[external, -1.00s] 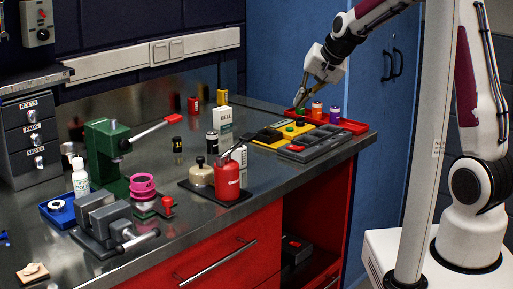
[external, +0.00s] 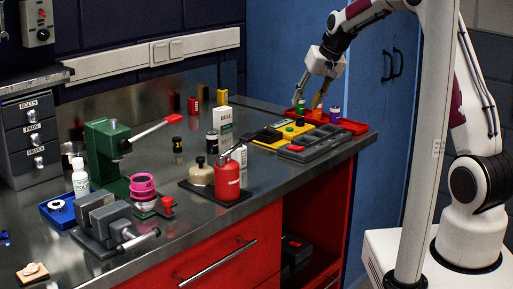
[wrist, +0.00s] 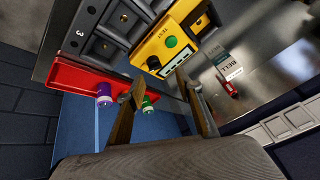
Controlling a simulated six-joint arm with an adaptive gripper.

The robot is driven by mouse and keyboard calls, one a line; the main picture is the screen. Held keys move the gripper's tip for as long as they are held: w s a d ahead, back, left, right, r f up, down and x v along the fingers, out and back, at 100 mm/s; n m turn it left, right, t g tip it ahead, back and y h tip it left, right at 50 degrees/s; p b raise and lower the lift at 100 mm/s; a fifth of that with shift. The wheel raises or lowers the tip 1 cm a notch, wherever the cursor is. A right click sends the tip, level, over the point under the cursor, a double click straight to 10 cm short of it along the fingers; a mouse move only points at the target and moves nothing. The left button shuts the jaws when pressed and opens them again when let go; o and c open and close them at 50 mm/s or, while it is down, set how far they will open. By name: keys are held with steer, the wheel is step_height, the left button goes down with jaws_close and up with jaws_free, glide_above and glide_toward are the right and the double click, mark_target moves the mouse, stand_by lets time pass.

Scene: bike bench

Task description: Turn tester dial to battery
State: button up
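The tester is a yellow box (wrist: 185,30) marked TEST, at the top of the wrist view, with a green round button (wrist: 171,42), a black round knob (wrist: 153,63) and a pale display strip. In the external view the yellow tester (external: 262,144) lies near the bench's right end. Which round part is the dial, and its setting, I cannot tell. My gripper (wrist: 160,82) is open, with nothing visible between its fingers. Its fingers point toward the tester's knob end. In the external view my gripper (external: 308,105) is above the red tray, beside the tester.
A red tray (external: 352,126) holds a purple-topped battery (external: 335,115); a green-ended one (wrist: 148,103) shows near my fingers in the wrist view. A grey compartment tray (external: 320,143) adjoins the tester. A white BELL box (external: 222,124) and red canister (external: 228,180) stand farther left.

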mark_target(301, 118)
steer(key=shift+d+r+n+g+h, duration=0.15)
steer(key=shift+r+n, duration=0.05)
steer(key=shift+n, duration=0.75)
steer(key=shift+d+r+n+g+h, duration=0.1)
steer(key=shift+d+r+n+g, duration=0.1)
steer(key=shift+n, duration=0.7)
steer(key=shift+d+r+n+g+h, duration=0.15)
steer(key=shift+n, duration=0.8)
steer(key=shift+f, duration=0.1)
steer(key=shift+x, duration=3.8)
steer(key=shift+w, duration=0.1)
jaws_close()
